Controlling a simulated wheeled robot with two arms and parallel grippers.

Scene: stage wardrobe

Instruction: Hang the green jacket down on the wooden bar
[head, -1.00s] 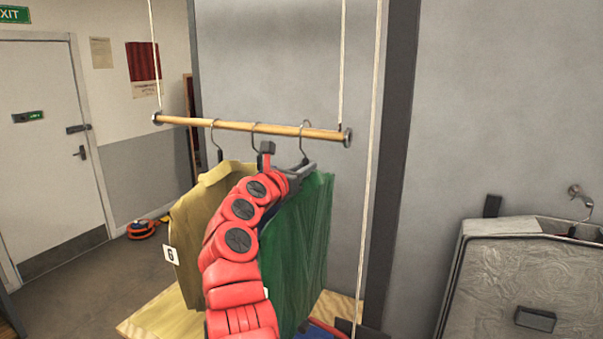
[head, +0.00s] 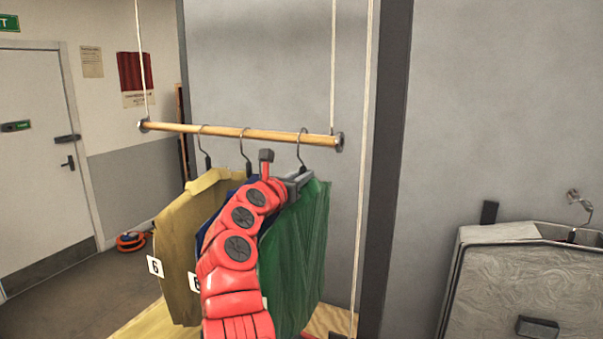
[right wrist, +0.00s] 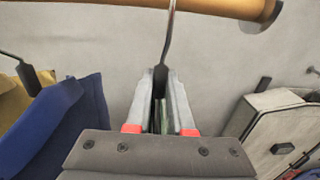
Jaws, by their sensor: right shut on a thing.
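The green jacket (head: 300,255) hangs upright from a dark hanger below the right part of the wooden bar (head: 222,133). The hanger's hook (head: 302,140) reaches up to the bar and curves at its top. In the right wrist view its wire passes in front of the bar (right wrist: 225,8), and its top is out of frame, so I cannot tell if it bears on the bar. My right gripper (head: 298,181) is shut on the hanger's neck, which also shows between the fingers in the right wrist view (right wrist: 160,90). My left gripper is not in view.
A yellow garment (head: 180,235) and a blue one (right wrist: 65,125) hang to the left on the same bar. Ropes (head: 334,70) hold the bar. A grey wall stands behind. A grey case-like unit (head: 530,280) is at right. The bar's right end is free.

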